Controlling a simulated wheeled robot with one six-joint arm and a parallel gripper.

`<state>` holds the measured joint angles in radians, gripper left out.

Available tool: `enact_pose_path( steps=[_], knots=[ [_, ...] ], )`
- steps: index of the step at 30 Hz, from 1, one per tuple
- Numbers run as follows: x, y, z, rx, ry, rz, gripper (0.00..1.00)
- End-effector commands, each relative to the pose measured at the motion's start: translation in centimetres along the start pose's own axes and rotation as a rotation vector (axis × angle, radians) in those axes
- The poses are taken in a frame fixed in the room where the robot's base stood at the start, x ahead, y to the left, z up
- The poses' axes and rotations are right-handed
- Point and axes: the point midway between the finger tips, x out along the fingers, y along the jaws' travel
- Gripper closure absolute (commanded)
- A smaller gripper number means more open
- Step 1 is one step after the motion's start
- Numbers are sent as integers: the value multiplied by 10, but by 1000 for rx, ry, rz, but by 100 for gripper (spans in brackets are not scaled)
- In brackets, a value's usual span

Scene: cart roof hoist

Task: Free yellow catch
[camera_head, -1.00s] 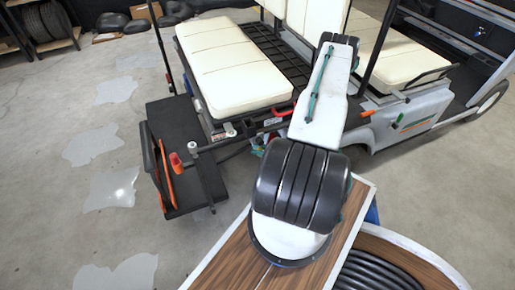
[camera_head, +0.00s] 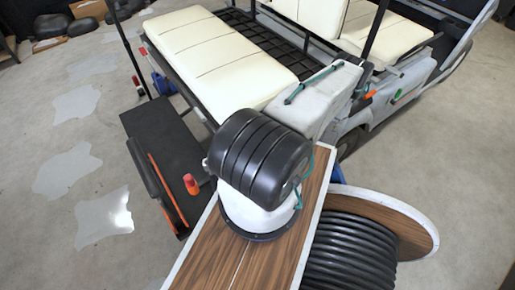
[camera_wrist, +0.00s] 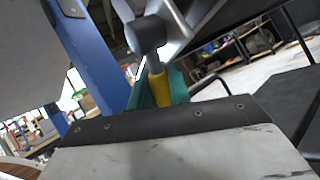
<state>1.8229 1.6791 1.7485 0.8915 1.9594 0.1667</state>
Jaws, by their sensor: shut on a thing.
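The yellow catch (camera_wrist: 159,87) shows in the wrist view as a short yellow piece between the teal fingers of my gripper (camera_wrist: 158,92). My gripper is shut on it. A grey round-ended knob (camera_wrist: 147,35) and a light metal bracket (camera_wrist: 182,22) sit just above and beyond the catch. In the head view, my arm hides my gripper and the catch, which cannot be seen there. The golf cart, with cream seats (camera_head: 213,52), stands just beyond my arm.
A blue post (camera_wrist: 88,62) rises close at the left in the wrist view. In the head view, a black rear platform (camera_head: 160,140) with an orange-red piece (camera_head: 191,184) is left of my arm. A cable reel (camera_head: 385,222) stands at lower right. Open floor (camera_head: 60,215) lies left.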

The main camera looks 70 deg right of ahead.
Motion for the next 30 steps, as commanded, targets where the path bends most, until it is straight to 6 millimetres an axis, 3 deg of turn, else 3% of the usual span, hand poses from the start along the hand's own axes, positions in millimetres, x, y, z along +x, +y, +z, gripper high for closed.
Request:
enact_pose_path(
  steps=[21, 22, 24, 30],
  knots=[
    [-3, 8, 2, 48, -67, -1, 100],
    [-3, 8, 2, 48, -67, -1, 78],
    [-3, 8, 2, 48, -67, 0, 61],
    [-3, 7, 3, 47, -66, -1, 61]
  ],
)
